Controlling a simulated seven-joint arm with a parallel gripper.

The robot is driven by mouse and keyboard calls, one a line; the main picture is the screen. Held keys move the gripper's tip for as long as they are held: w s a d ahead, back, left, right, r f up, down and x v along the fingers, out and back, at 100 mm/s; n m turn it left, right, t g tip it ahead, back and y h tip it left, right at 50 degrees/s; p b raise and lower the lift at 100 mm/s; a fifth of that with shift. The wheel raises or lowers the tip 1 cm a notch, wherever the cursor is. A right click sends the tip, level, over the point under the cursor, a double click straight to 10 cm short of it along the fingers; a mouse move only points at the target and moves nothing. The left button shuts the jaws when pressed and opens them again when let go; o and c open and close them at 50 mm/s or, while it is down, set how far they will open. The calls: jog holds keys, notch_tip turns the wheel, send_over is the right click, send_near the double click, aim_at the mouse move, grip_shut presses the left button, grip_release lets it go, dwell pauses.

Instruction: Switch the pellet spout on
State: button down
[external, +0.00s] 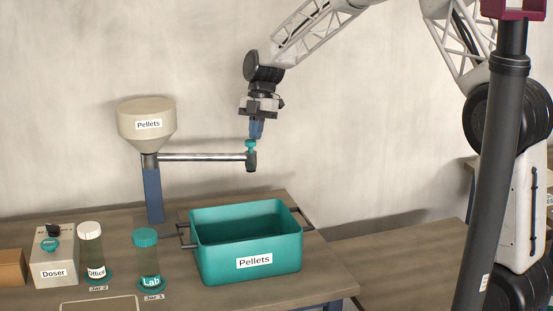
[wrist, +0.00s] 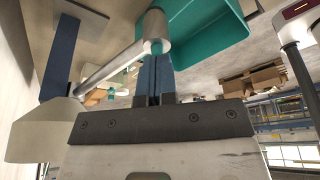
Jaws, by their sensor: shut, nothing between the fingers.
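The pellet dispenser has a beige hopper (external: 147,121) labelled "Pellets" on a blue post, with a metal spout pipe (external: 205,157) reaching right. A teal knob (external: 250,146) sits on top of the pipe's dark end. My gripper (external: 256,133) points down just above the knob, fingers shut and empty; whether it touches the knob I cannot tell. In the wrist view, my blue fingers (wrist: 156,62) are together at the spout end (wrist: 156,26), and the knob is largely hidden behind them. A teal bin (external: 218,249) labelled "Pellets" stands below the spout end.
Left of the bin stand a jar labelled "Lab" (external: 147,258), a jar labelled "Office" (external: 91,252) and a white Doser box (external: 53,261). The bin has dark side handles. Wall lies behind; the air right of the spout is clear. A dark pole (external: 492,180) stands at the right.

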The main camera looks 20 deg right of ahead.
jog(key=s+a+m+t+y, duration=0.1)
jog(key=s+a+m, duration=0.35)
jog(key=s, duration=0.55)
jog(key=s+a+m+t, duration=0.1)
jog(key=s+a+m, duration=0.4)
jog(key=s, duration=0.4)
jog(key=s+a+m+t, duration=0.2)
jog(key=s+a+m, duration=0.35)
jog(key=a, duration=0.85)
jog(key=w+a+m+h, duration=0.1)
jog(key=w+a+m, duration=0.1)
jog(key=a, duration=0.7)
jog(key=w+a+m+t+h, duration=0.1)
jog(key=w+a+m, duration=0.2)
jog(key=a, duration=0.6)
jog(key=w+a+m+t, duration=0.1)
jog(key=w+a+m, duration=0.2)
jog(key=a, duration=0.6)
jog(key=shift+w+a+m+h, duration=0.15)
jog(key=shift+a+m+h, duration=0.2)
jog(key=shift+m, duration=1.05)
jog(key=shift+d+f, duration=0.1)
jog(key=shift+f, duration=0.05)
